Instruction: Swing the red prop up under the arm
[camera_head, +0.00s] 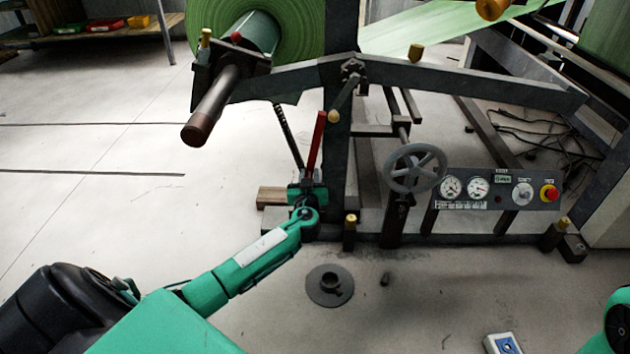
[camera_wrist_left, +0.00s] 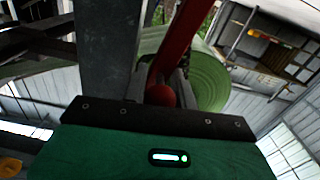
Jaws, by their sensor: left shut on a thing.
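The red prop (camera_head: 316,142) is a slim bar beside the dark upright of the stand, below the grey arm (camera_head: 290,80). It leans slightly to the right, and its top end shows apart from the arm in the head view. My left gripper (camera_head: 308,182) is shut on the prop near its lower end. In the left wrist view the prop (camera_wrist_left: 182,40) rises from between my fingers (camera_wrist_left: 162,90), with a rounded red end there. The prop's foot is hidden by my gripper. The arm carries a green roll (camera_head: 285,35) on a shaft.
A grey handwheel (camera_head: 415,168) and a gauge panel (camera_head: 495,190) are to the right. A round flanged piece (camera_head: 330,286) lies on the floor in front. The floor at left is clear.

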